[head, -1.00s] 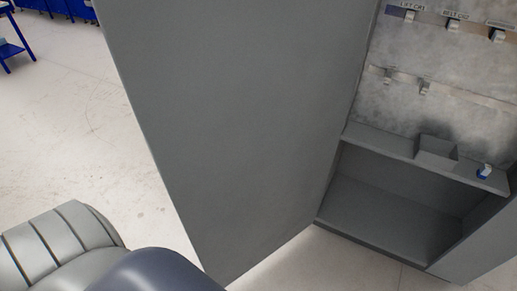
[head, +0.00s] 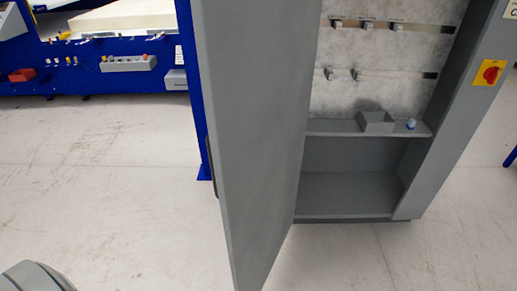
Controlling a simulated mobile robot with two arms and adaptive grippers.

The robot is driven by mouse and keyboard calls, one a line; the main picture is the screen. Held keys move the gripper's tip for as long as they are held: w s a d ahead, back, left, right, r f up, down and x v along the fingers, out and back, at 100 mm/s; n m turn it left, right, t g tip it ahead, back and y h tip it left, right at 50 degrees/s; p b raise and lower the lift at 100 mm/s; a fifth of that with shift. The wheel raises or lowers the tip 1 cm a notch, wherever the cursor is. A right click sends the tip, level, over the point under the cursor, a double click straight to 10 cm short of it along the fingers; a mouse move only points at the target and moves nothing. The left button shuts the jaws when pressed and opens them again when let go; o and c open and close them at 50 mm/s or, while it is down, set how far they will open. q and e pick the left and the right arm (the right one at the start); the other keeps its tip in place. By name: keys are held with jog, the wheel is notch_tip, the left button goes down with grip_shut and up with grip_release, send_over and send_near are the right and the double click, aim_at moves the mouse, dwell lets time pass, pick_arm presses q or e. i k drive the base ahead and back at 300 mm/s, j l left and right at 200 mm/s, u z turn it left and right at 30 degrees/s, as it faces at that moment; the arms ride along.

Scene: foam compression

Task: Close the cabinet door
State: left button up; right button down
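The grey cabinet door (head: 237,140) stands open in the head view, swung out toward me and seen at a steep angle. It hides the left part of the cabinet. The cabinet body (head: 440,135) is grey, with its inside showing to the right of the door. Part of my own arm shows at the bottom left corner, apart from the door. Neither gripper is in the picture.
A red switch (head: 490,73) is on the cabinet's right side. Blue machinery (head: 100,85) stands behind at left. Pale floor (head: 110,190) is clear left of the door.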

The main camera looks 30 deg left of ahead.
aim_at(256, 59)
jog(key=j+z, duration=0.3)
jog(key=j, duration=0.75)
jog(key=j+z, duration=0.3)
jog(key=j, duration=0.75)
